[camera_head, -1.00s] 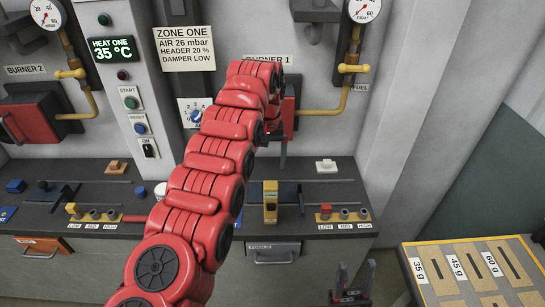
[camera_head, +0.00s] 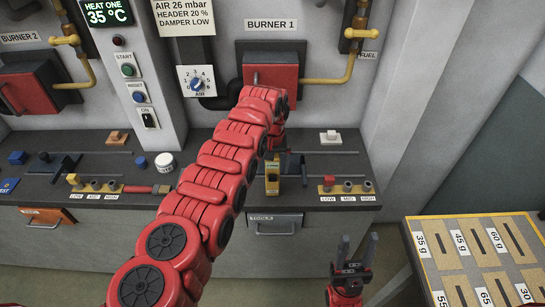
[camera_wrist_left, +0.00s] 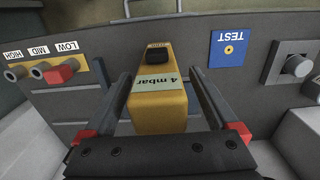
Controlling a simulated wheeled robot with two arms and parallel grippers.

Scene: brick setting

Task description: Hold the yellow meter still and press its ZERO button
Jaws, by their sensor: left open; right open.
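The yellow meter (camera_head: 272,184) stands on the dark bench in the head view, its upper part partly hidden by my left gripper (camera_head: 273,163). In the left wrist view the meter (camera_wrist_left: 158,100) lies between the two fingers of my left gripper (camera_wrist_left: 162,78), which is open. A finger is close along each side; I cannot tell whether either touches. The meter's label reads 4 mbar, and a dark button (camera_wrist_left: 158,47) sits near its far end. No ZERO marking is legible. My right gripper (camera_head: 357,246) is open and empty, in front of the bench and below its top.
A yellow rack (camera_head: 345,190) marked LOW, MID, HIGH stands right of the meter. A blue TEST plate (camera_wrist_left: 228,49) shows beside the meter in the wrist view. A white block (camera_head: 330,137) sits behind. A slotted weight board (camera_head: 478,262) is at the right.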

